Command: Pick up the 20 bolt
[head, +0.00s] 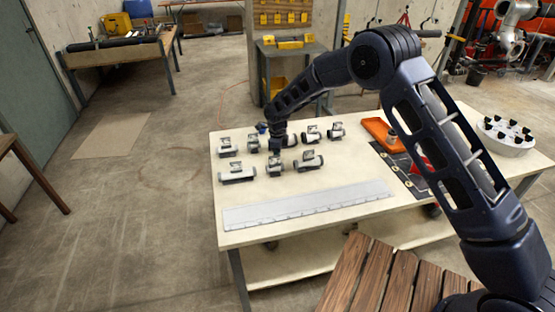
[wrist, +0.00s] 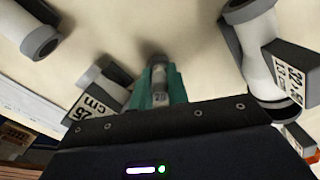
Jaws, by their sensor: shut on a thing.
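The 20 bolt (wrist: 159,76) is a small grey piece with a "20" label, in the middle of the wrist view. My gripper (wrist: 160,88) has teal fingers on both sides of it and is shut on it. The table top shows blurred beyond the bolt. I cannot tell whether the bolt still touches the table. In the head view my gripper (head: 277,143) is low over the white table (head: 330,177), among the pipe pieces. The bolt cannot be made out there, behind the gripper and small.
Labelled pipe pieces surround my gripper, such as one in front (head: 274,166), one at left (head: 228,147) and one at right (head: 312,134). A long grey strip (head: 305,205) lies nearer. An orange tray (head: 376,128), dark mat (head: 407,178) and white round holder (head: 508,146) are at right.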

